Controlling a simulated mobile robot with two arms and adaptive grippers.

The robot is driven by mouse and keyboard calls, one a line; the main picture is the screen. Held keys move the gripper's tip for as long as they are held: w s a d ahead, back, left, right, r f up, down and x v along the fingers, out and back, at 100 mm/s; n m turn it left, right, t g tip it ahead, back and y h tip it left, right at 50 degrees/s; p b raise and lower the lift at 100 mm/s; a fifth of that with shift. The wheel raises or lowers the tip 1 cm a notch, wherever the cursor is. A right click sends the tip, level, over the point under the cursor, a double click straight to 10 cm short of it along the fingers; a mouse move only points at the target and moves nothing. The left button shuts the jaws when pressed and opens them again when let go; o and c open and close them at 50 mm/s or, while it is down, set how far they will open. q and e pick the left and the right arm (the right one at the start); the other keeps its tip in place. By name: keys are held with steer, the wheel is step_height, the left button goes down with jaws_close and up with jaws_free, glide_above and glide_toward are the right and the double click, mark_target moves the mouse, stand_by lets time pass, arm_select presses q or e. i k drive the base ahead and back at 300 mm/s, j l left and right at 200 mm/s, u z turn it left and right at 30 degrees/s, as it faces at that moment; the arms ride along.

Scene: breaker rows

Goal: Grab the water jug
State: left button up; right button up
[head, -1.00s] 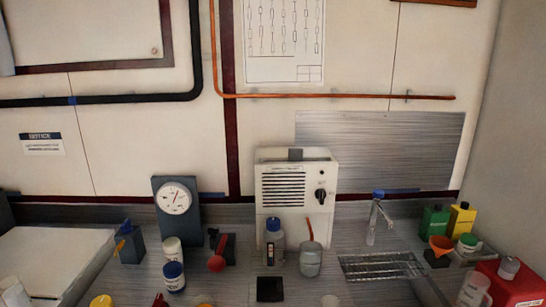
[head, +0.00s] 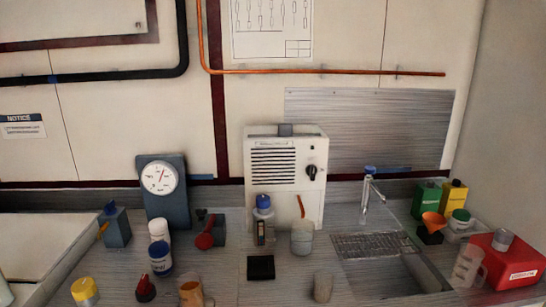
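A translucent, pale jug (head: 467,265) stands on the counter at the right in the head view. Its handle appears to be on its right side. It stands between the sink basin (head: 419,275) and a red box (head: 510,266), close to the box. Which vessel the task means by water jug is not labelled; this one has the clearest jug shape. Neither of my grippers is in view.
A faucet (head: 366,195) rises behind the sink. A grey cup (head: 322,287) and a copper-coloured mug (head: 191,293) stand near the front. A black square pad (head: 260,268) lies mid-counter.

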mark_target(470, 258)
steer(key=z, duration=1.35)
steer(key=i+z, duration=0.3)
steer(key=i, duration=0.45)
steer(key=l, duration=0.05)
